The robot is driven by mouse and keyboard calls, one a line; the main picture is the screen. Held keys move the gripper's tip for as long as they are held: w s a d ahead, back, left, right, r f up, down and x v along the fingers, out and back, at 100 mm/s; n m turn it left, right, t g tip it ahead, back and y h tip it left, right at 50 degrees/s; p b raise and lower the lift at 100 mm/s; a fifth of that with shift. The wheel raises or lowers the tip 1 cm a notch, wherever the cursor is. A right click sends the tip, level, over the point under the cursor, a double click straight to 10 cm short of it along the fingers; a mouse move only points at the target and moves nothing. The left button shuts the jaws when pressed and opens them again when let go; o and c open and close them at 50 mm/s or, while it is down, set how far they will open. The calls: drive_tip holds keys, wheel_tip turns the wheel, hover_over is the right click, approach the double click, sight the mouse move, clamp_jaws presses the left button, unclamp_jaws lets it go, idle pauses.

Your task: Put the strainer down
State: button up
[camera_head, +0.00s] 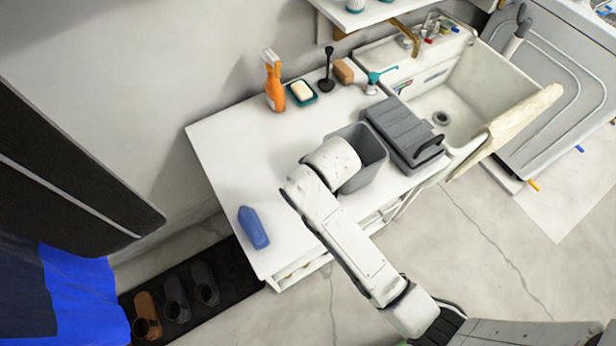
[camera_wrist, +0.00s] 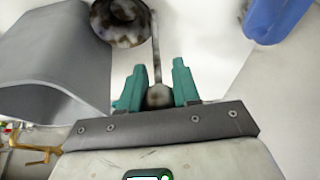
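The strainer (camera_wrist: 121,22) shows at the top of the wrist view as a dark, speckled round bowl, partly cut off by the picture edge. Its thin handle runs down to a rounded end between the teal fingers of my gripper (camera_wrist: 158,92). The fingers press on both sides of this end. The white surface lies below the strainer; I cannot tell whether the bowl touches it. In the head view my arm hides the gripper and the strainer.
A grey bin (camera_head: 371,152) stands close beside my gripper and also fills the left of the wrist view (camera_wrist: 55,65). A blue bottle (camera_head: 253,228) lies on the white table (camera_head: 222,150). A grey case (camera_head: 402,130), orange spray bottle (camera_head: 274,84) and sink (camera_head: 462,92) are farther back.

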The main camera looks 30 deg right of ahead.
drive_tip(key=o, duration=0.4)
drive_tip(key=shift+r, duration=0.1)
drive_tip(key=v, duration=1.2)
drive_tip(key=s+d+f+g, duration=0.1)
drive_tip(key=s+d+f, duration=0.3)
drive_tip(key=s, duration=0.5)
drive_tip(key=s+d+f+g, duration=0.2)
drive_tip(key=s+d+f, duration=0.2)
drive_tip(key=s, duration=0.5)
wheel_tip(320, 180, down, 2)
drive_tip(key=shift+s+m, duration=0.4)
